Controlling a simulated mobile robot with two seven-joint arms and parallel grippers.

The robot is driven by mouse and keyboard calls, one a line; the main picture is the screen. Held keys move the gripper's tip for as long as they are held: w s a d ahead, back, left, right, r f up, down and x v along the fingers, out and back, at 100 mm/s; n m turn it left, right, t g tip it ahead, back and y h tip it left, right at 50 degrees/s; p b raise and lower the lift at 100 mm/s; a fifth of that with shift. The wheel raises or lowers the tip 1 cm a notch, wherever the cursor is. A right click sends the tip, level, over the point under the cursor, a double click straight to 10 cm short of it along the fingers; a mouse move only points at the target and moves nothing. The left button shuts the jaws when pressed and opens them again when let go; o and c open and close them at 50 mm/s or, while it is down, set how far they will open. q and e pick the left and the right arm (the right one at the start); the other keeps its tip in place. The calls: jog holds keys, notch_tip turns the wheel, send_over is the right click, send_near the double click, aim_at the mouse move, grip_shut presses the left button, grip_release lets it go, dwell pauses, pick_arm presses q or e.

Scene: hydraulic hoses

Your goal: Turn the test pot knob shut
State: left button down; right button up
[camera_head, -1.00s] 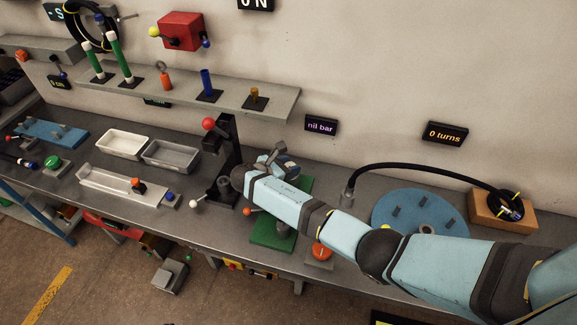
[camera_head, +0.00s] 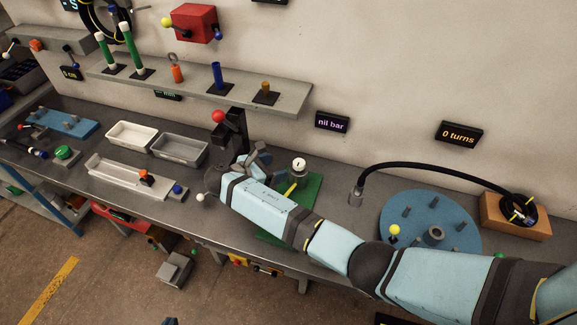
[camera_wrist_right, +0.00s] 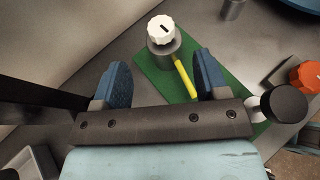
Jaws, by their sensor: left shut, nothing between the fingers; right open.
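The test pot's white knob (camera_head: 299,163) with a dark mark sits on a grey pot (camera_head: 297,178) on a green plate (camera_head: 312,192). In the right wrist view, the knob (camera_wrist_right: 161,28) is beyond the fingertips, with a yellow bar (camera_wrist_right: 186,78) slanting from the pot. My right gripper (camera_head: 257,158) is left of the knob in the head view. In the right wrist view, my right gripper (camera_wrist_right: 162,74) is open, its blue fingers apart and empty. Only a small dark tip of my left gripper (camera_head: 170,321) shows at the bottom edge; it is shut and empty.
A black post with a red ball (camera_head: 218,116) stands close behind my right gripper. A black hose (camera_head: 430,168) arches over a blue disc (camera_head: 408,228) at right. Signs read "nil bar" (camera_head: 332,122) and "0 turns" (camera_head: 459,133). Two trays (camera_head: 180,149) are at left.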

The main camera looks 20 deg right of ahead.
jog(key=shift+v, duration=2.05)
